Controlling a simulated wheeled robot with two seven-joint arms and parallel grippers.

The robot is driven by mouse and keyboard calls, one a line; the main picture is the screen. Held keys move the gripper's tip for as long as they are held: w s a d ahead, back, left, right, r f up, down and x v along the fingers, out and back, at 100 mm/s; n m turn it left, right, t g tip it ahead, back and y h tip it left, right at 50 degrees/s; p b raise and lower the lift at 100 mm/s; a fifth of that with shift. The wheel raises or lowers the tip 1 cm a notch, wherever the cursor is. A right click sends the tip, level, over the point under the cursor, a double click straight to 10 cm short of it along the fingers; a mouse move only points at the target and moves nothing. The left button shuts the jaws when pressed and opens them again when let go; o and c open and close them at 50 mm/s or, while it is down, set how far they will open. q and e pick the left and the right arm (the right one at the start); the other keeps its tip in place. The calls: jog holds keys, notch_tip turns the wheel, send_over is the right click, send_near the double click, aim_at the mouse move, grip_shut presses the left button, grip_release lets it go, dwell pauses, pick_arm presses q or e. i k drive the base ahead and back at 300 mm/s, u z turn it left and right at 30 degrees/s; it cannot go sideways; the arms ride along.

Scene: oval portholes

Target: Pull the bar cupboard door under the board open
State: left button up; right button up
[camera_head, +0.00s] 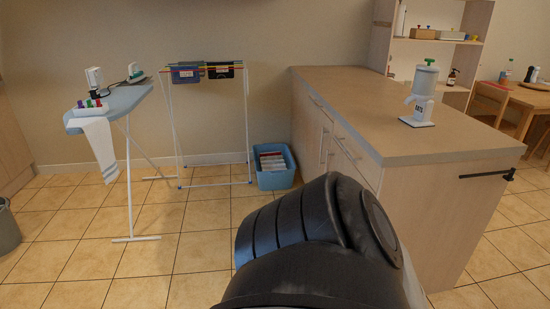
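The bar counter (425,120) stands at the right with a brown top and pale wood sides. Its left face has cupboard doors (312,132) with upright bar handles (324,144), and drawer fronts with slanting-looking bar handles above them. The doors look shut, seen at a steep angle. No separate board can be made out on the counter top. A large black link of my own arm fills the bottom middle and hides the lower near part of the counter's left face. Neither gripper is in view.
An ironing board (122,104), a drying rack (247,120) and a blue crate (276,180) stand left of the counter. A white dispenser (422,95) stands on top. A black rail (485,175) juts from the near end.

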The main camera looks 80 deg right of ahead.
aim_at(320, 127)
jog(key=z, duration=2.15)
jog(key=i, duration=5.4)
jog(key=z, duration=2.75)
